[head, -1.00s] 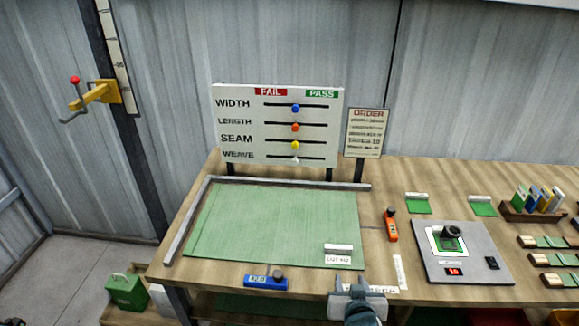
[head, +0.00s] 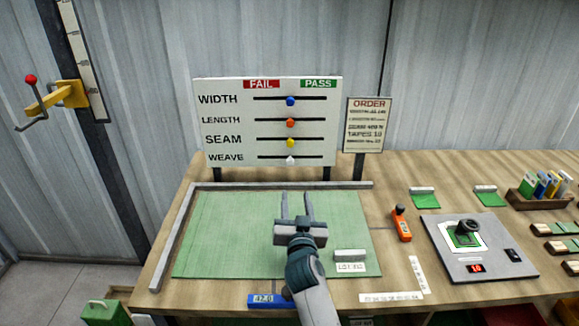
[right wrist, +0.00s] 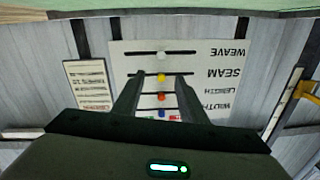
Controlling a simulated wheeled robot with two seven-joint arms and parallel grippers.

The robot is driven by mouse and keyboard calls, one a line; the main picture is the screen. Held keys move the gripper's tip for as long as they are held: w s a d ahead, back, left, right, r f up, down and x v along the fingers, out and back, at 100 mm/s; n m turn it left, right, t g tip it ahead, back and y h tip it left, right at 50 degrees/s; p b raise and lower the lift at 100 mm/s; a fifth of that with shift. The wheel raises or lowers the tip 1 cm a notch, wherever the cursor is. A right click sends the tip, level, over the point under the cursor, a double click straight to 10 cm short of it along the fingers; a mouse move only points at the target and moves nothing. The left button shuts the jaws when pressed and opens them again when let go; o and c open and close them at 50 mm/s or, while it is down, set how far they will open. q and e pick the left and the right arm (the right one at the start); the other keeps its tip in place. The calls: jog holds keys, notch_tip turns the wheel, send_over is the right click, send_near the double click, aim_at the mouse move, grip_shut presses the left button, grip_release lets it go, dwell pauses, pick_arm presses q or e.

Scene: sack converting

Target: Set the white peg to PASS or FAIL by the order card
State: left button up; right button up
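The white peg (head: 291,160) sits near the middle of the WEAVE slot, the lowest row of the white board (head: 225,128). It also shows in the right wrist view (right wrist: 161,55), where the board is upside down. FAIL (head: 262,84) is on the board's top left and PASS (head: 318,84) on its top right. The order card (head: 368,125) stands right of the board; most of its print is too small to read. My right gripper (head: 297,196) is open and empty over the green mat, in front of and below the peg. My left gripper is out of view.
Blue (head: 291,101), orange (head: 291,122) and yellow (head: 291,142) pegs sit mid-slot above the white one. A raised rail (head: 168,240) edges the green mat (head: 230,240). An orange tool (head: 401,224) and a grey scale (head: 450,262) stand to the right.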

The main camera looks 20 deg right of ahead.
jog(key=w, duration=0.1)
jog(key=p, duration=0.2)
send_near(291, 163)
jog(key=x, duration=0.7)
jog(key=shift+x, duration=0.75)
grip_shut()
